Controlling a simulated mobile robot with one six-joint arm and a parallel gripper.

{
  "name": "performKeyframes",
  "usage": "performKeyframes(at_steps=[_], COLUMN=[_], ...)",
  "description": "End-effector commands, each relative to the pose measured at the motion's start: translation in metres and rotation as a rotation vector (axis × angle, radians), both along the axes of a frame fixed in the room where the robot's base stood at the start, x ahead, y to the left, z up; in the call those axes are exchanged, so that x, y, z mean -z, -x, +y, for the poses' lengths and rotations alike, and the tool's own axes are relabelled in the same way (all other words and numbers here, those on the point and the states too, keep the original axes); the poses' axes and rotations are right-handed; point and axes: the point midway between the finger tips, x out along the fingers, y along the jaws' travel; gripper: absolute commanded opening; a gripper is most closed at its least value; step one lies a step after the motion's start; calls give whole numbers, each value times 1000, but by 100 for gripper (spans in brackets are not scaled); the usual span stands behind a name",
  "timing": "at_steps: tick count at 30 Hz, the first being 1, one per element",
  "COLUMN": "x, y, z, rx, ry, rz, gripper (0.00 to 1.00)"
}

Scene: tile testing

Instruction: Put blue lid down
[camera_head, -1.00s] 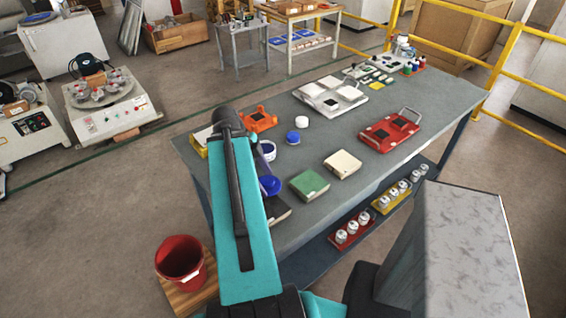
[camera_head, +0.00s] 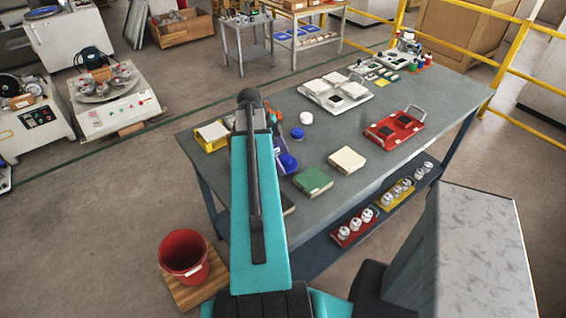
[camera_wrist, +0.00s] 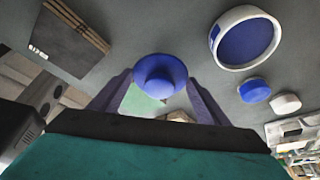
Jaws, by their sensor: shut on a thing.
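The blue lid (camera_wrist: 160,72) is round with a raised centre and sits between the two fingers of my gripper (camera_wrist: 159,84) in the wrist view. The gripper is shut on it. In the head view the blue lid (camera_head: 288,162) shows just right of my arm, over the table's near left part. My arm hides most of the gripper there. A white round container with a blue inside (camera_wrist: 245,40) is at the upper right of the wrist view, apart from the held lid. The gap between lid and tabletop is hard to judge.
On the grey table (camera_head: 340,205) are a second blue round piece (camera_head: 297,133), a white round piece (camera_head: 306,118), a green block (camera_head: 313,181), a cream block (camera_head: 347,160) and a red tray (camera_head: 395,130). Bare tabletop lies between the white piece and red tray.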

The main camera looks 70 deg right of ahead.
Motion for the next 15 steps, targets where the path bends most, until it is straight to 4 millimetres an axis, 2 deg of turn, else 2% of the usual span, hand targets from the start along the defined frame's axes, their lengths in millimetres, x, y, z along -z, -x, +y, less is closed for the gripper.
performKeyframes(at_steps=[10, 15], x=[2, 18], y=[0, 2], z=[0, -1], rx=[0, 4], ry=[0, -1], rz=[0, 0], gripper=[49, 49])
